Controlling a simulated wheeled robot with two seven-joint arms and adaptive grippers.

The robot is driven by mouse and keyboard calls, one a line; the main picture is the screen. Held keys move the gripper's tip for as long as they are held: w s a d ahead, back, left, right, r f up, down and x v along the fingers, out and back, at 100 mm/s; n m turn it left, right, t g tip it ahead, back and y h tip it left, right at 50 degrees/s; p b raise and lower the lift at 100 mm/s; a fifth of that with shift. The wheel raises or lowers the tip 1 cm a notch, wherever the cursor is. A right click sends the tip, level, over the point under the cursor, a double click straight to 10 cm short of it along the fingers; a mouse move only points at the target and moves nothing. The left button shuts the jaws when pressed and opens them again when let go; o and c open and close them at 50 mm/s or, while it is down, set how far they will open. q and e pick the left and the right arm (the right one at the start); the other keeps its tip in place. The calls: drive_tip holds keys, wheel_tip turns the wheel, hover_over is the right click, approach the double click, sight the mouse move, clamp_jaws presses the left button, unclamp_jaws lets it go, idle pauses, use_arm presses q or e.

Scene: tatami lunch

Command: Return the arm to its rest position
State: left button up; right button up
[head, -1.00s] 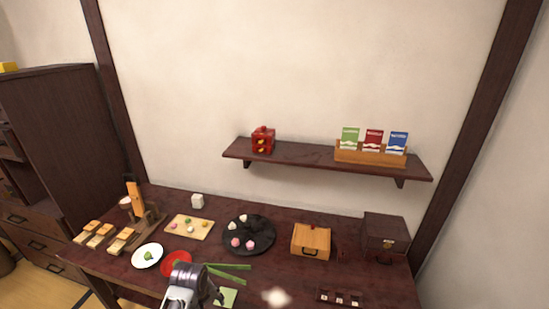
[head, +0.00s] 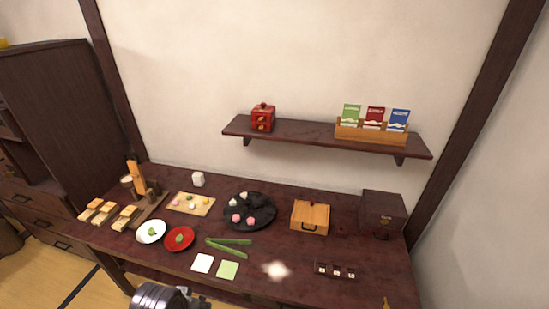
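My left gripper (head: 190,299) shows at the bottom edge of the head view, left of centre, in front of the table's front edge. Its dark, ringed wrist is plain, but the fingers are mostly cut off, so I cannot tell whether they are open or shut. I see nothing held in it. It is apart from the dishes on the table. My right gripper is not in view.
The dark table (head: 300,262) holds a white plate (head: 143,237), a red plate (head: 170,245) with a small green piece, a black round tray (head: 262,222), a wooden box (head: 311,214) and a dark chest (head: 384,209). A wall shelf (head: 300,133) hangs above.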

use_arm(q)
drive_tip(key=s+f+m+g, duration=0.1)
drive_tip(key=s+f, duration=0.1)
drive_tip(key=f, duration=1.4)
drive_tip(key=s+f, duration=0.3)
drive_tip(key=f, duration=1.4)
drive_tip(key=s+a+f, duration=0.2)
drive_tip(key=s+f, duration=0.7)
drive_tip(key=s, duration=0.1)
drive_tip(key=s+a+f+g, duration=0.1)
drive_tip(key=s+a+f, duration=0.1)
drive_tip(key=s+f, duration=0.7)
drive_tip(key=shift+s+f+m, duration=0.3)
drive_tip(key=shift+s+f, duration=0.1)
drive_tip(key=shift+s, duration=0.85)
